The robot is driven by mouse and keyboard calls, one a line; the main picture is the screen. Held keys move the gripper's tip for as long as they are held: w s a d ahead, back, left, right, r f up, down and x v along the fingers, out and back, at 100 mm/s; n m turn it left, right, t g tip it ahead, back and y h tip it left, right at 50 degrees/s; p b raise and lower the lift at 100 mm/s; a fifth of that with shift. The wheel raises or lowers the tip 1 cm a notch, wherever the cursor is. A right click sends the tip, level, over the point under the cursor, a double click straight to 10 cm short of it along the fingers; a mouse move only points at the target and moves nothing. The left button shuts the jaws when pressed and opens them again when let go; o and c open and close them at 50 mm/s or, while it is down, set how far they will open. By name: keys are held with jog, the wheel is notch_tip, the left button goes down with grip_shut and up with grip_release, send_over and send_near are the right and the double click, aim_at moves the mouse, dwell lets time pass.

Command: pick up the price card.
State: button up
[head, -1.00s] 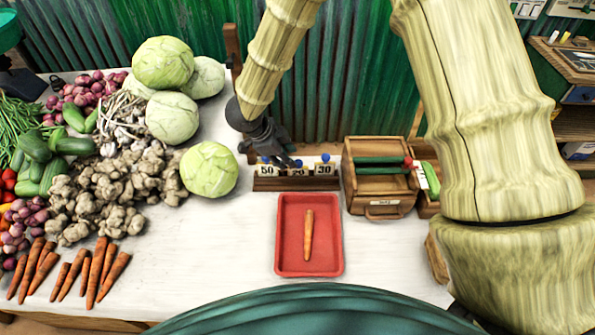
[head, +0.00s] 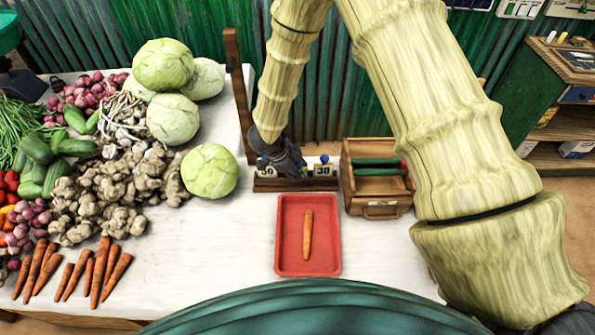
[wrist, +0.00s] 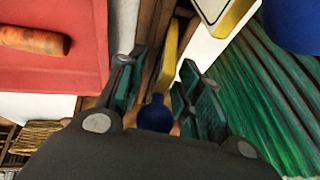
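Price cards with blue knobs stand in a dark wooden rack behind the red tray. The left card (head: 267,172), marked 50 in the earlier head view, is partly covered by my gripper. The right card (head: 323,170) reads 30. The middle card, 20 earlier, is hidden behind my gripper (head: 288,170) in the head view. In the wrist view my gripper (wrist: 162,95) is open, its two fingers on either side of a blue knob (wrist: 155,116) and a yellow card edge (wrist: 170,58). I cannot tell whether the fingers touch them.
The red tray (head: 283,240) with a carrot (head: 307,235) lies just in front of the rack. A wooden box (head: 375,208) with green items stands right of it. A cabbage (head: 209,171) and other vegetables fill the left.

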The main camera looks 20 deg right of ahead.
grip_shut()
dwell(0.3)
notch_tip(320, 180, up, 10)
jog(key=shift+f+b, duration=0.15)
jog(key=shift+b, duration=0.9)
jog(key=shift+r+p, duration=1.9)
jog(key=shift+p, duration=0.05)
